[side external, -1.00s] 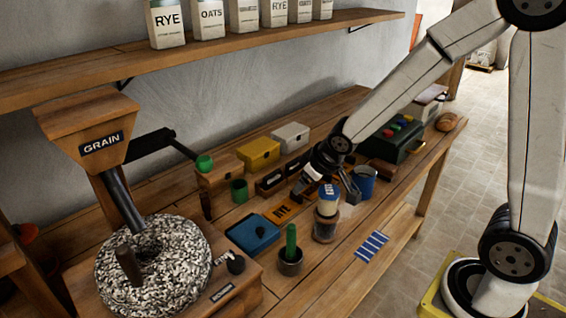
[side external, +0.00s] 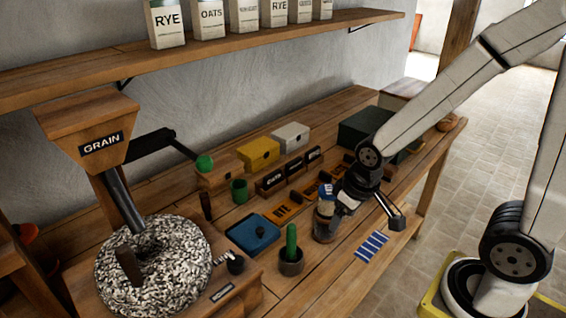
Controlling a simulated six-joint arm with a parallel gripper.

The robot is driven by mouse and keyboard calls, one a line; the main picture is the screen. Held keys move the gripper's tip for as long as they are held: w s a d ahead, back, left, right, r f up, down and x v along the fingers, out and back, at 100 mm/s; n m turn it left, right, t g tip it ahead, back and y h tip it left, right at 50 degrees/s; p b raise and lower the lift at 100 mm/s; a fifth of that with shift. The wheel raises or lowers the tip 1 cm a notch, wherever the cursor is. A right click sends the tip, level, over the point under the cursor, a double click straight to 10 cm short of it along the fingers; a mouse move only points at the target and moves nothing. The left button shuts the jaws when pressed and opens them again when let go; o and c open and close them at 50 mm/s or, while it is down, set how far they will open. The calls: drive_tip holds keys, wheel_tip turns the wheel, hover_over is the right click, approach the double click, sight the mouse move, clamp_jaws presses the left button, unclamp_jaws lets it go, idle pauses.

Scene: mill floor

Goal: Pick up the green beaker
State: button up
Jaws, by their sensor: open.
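The green beaker (side external: 239,190) stands upright on the bench, left of the middle, in front of a wooden box with a green knob (side external: 205,163). It is clear of my gripper. My gripper (side external: 370,212) is open over the front right part of the bench, well to the right of the beaker. Its left finger overlaps a glass jar with a blue-and-white top (side external: 325,220) in the picture; I cannot tell whether they touch. I see nothing held between the fingers.
A mortar with a green pestle (side external: 291,240) and a blue tray (side external: 252,234) stand in front of the beaker. Yellow (side external: 258,153) and white (side external: 290,137) boxes are behind. The millstone (side external: 153,268) is at left. The shelf (side external: 200,62) runs above.

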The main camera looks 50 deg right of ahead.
idle(0.3)
drive_tip(key=o, duration=0.3)
drive_tip(key=shift+r, duration=0.1)
